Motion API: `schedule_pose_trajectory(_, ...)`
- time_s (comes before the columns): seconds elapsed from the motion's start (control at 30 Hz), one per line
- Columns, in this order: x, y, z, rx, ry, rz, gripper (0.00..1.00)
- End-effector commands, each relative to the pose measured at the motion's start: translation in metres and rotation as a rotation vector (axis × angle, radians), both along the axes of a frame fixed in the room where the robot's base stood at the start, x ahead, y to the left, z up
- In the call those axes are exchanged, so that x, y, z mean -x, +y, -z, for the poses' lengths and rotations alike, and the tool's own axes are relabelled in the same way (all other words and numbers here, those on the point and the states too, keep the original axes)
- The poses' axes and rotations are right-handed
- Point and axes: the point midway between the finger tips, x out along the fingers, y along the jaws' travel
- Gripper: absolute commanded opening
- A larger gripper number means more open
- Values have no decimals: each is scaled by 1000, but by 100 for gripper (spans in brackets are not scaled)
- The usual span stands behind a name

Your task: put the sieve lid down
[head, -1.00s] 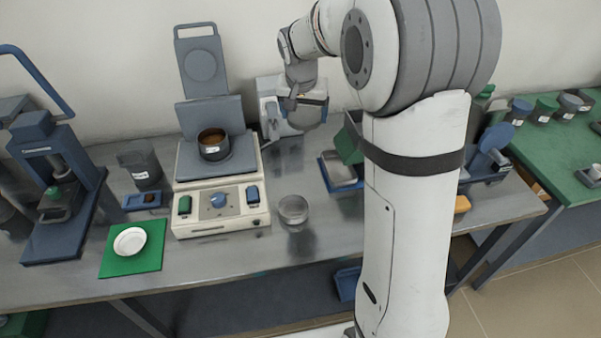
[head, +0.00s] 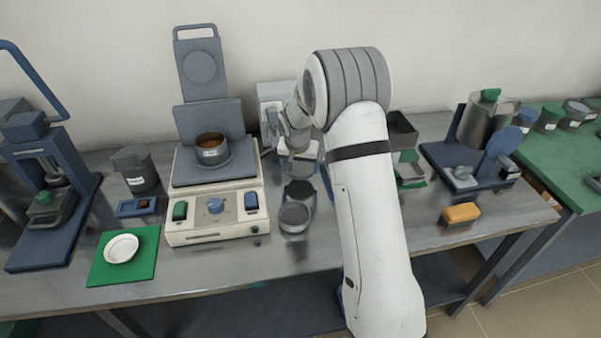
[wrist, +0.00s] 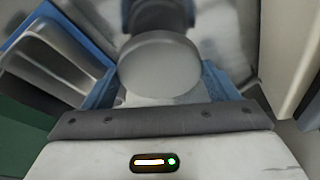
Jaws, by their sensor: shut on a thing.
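My gripper (head: 300,150) hangs over the bench behind a round metal sieve pan (head: 295,216), partly hidden by my own arm. In the wrist view its blue fingers (wrist: 162,92) are shut on a round grey piece, which I take to be the sieve lid (wrist: 160,62). The lid's underside is not visible. In the head view a dark round patch (head: 300,190) shows on the bench below the gripper, just behind the pan; I cannot tell whether it is a shadow, a reflection or an object.
A hot plate (head: 215,210) with a dark pot (head: 211,150) stands left of the gripper. A green mat (head: 100,270) with a white dish (head: 121,248) lies further left. To the right are a yellow block (head: 461,213) and a blue stand (head: 450,165). The bench front near the pan is clear.

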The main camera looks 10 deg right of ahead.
Motion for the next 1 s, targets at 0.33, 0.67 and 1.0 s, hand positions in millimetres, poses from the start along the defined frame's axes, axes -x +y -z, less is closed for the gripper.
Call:
schedule_pose_trajectory(0.33, 0, 0, 32, 0, 0, 1, 57)
schedule_pose_trajectory(0.67, 0, -1, 35, 0, 1, 1, 86)
schedule_pose_trajectory(1.0, 0, -1, 34, 0, 1, 2, 100)
